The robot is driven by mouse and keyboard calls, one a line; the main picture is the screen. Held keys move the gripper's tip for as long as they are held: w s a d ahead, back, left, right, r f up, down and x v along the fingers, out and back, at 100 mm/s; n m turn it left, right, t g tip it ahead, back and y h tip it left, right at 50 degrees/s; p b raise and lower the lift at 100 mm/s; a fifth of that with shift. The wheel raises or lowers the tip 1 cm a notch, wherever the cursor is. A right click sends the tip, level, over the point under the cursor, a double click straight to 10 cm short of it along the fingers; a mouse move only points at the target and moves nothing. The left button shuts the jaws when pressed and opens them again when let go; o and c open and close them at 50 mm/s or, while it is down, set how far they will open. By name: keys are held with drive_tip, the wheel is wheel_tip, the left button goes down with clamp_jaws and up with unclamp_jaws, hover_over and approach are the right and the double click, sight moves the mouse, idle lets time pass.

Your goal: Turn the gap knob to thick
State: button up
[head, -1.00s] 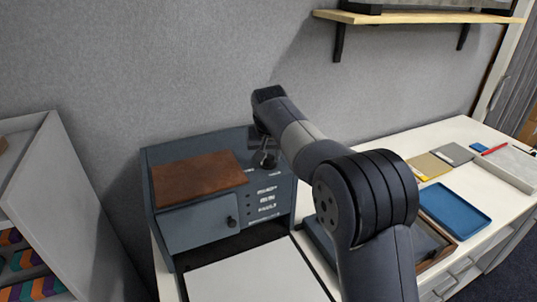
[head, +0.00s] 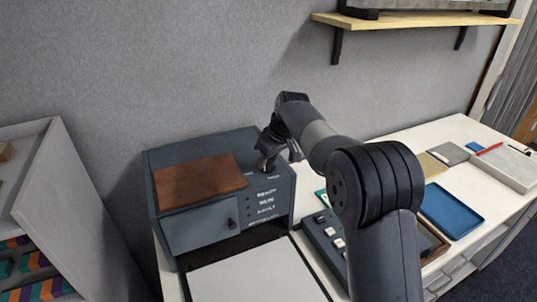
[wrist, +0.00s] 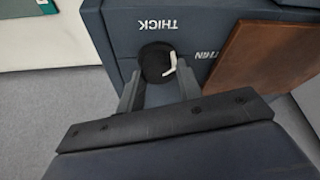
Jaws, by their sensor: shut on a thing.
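The dark round gap knob (wrist: 154,64) sits on top of the blue-grey machine (head: 205,235). In the wrist view it lies between the two fingers of my gripper (wrist: 158,88), which is shut on it. A white pointer mark shows on the knob's right side. The THICK label (wrist: 158,25) is above the knob, upside down, and the THIN label (wrist: 205,55) is to its right. I cannot tell exactly which label the pointer meets. In the head view my gripper (head: 268,161) points down at the machine's top right, and hides the knob.
A brown pad (head: 200,182) lies on the machine's top. A button panel (head: 325,236) stands to its right, partly behind my arm. A blue tray (head: 452,210) lies farther right on the table. A wooden shelf (head: 415,22) is on the wall above.

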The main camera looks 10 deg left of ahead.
drive_tip(key=n+g, duration=0.1)
drive_tip(key=n, duration=0.1)
drive_tip(key=n+g+p, duration=0.1)
drive_tip(key=n, duration=0.2)
drive_tip(key=shift+w+n+y, duration=0.2)
drive_tip(key=shift+n+y, duration=0.1)
drive_tip(key=shift+y, duration=0.1)
drive_tip(key=shift+w+n+g, duration=0.1)
drive_tip(key=shift+n+g, duration=0.8)
drive_tip(key=shift+n, duration=1.2)
drive_tip(key=o, duration=1)
drive_tip(key=shift+c, duration=0.2)
drive_tip(key=shift+r, duration=0.1)
drive_tip(key=v, duration=0.7)
